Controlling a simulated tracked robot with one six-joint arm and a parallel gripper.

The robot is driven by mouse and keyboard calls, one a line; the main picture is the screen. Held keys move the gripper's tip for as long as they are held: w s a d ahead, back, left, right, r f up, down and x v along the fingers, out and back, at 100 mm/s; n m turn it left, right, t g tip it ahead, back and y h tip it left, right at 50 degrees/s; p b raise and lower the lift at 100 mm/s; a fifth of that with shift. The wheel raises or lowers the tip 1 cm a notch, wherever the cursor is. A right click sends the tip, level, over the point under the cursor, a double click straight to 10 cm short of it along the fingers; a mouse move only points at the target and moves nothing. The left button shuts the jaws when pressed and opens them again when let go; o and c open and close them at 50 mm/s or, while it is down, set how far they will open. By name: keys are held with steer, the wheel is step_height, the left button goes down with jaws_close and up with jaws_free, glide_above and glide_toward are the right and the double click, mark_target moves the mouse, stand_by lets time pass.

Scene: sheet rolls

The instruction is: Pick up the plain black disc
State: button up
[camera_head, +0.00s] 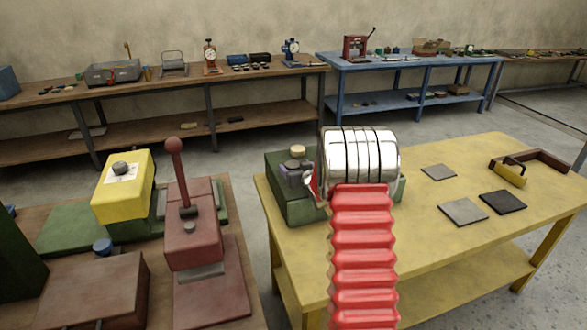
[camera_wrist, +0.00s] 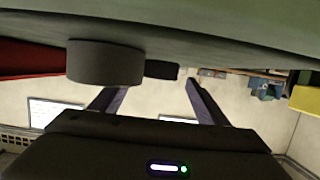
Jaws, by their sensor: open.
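In the wrist view, which looks upside down, a dark grey round disc (camera_wrist: 105,64) sits on a green surface (camera_wrist: 200,30), left of centre. A smaller black piece (camera_wrist: 161,70) is just beyond it; its shape is partly hidden. I cannot tell for sure which is the plain black disc. My gripper (camera_wrist: 152,86) is open, its two fingers apart with nothing seen held between them. The left finger reaches near the dark grey disc, partly behind it in the picture. In the head view my red and chrome arm hides most of the gripper, at the green block (camera_head: 300,212).
The green block stands on the yellow table (camera_head: 440,250), with a cream round top (camera_head: 297,151). A red lever machine (camera_head: 195,215) stands left, across a gap.

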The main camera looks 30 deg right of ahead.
steer(key=shift+x, duration=1)
steer(key=shift+c, duration=0.5)
steer(key=c, duration=1.1)
